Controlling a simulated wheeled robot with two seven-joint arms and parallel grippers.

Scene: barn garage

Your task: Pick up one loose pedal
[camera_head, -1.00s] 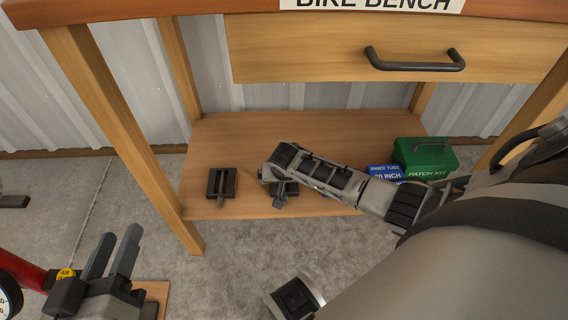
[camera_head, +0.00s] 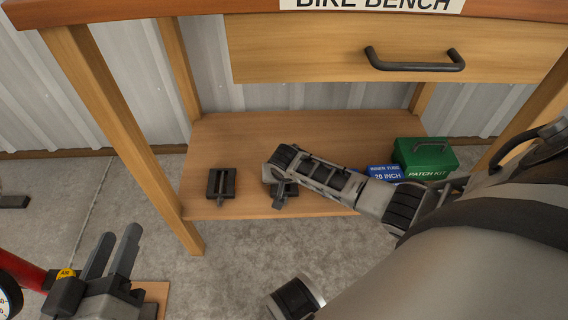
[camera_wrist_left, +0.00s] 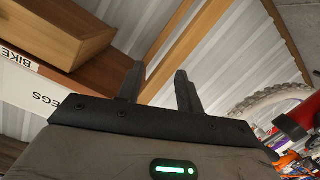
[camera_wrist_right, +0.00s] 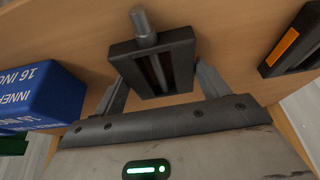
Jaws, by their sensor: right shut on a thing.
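Two black pedals are on the lower bench shelf (camera_head: 235,135). One pedal (camera_head: 221,184) lies free near the shelf's left front; it also shows at the right edge of the right wrist view (camera_wrist_right: 292,45), with an orange strip. The other pedal (camera_head: 284,190) is at my right gripper, partly hidden by my arm in the head view. In the right wrist view this pedal (camera_wrist_right: 150,68) sits between the fingers of my right gripper (camera_wrist_right: 158,80), which is shut on it. My left gripper (camera_head: 118,242) is open and empty, low at the left, away from the shelf.
A blue inner tube box (camera_head: 384,171) and a green patch kit box (camera_head: 425,157) stand at the shelf's right. The drawer (camera_head: 400,45) with its black handle is above. Bench legs (camera_head: 110,120) frame the shelf. Something red (camera_head: 22,270) is beside my left gripper.

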